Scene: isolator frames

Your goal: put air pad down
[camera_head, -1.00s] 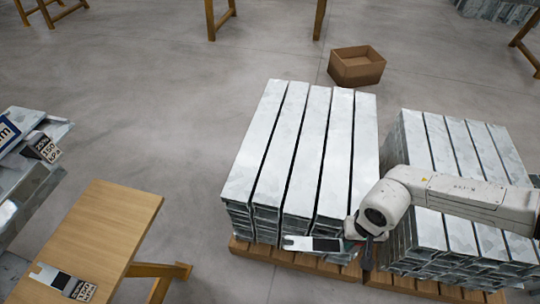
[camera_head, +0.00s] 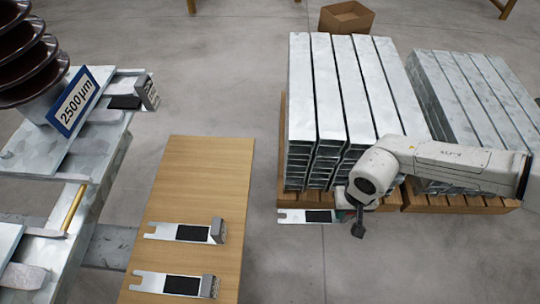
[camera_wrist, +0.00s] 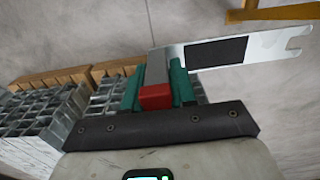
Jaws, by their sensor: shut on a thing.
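My gripper (camera_wrist: 158,84), with two teal fingers, is shut on the grey and red end block of an air pad (camera_wrist: 268,48). This is a flat metal plate with a black pad and a notched far end. In the head view the held air pad (camera_head: 290,215) points left from my gripper (camera_head: 348,214), above the floor in front of the beam stacks. Two similar plates, a far one (camera_head: 158,231) and a near one (camera_head: 150,281), lie on a wooden table (camera_head: 205,165). My wrist partly hides the gripper in the head view.
A metal frame (camera_head: 85,165) at the left bears dark ribbed discs (camera_head: 28,55) and a blue-edged 2500 µm sign (camera_head: 75,103). Stacked metal beams (camera_head: 330,85) stand on pallets behind my arm. A cardboard box (camera_head: 346,18) is behind. Floor shows between table and pallets.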

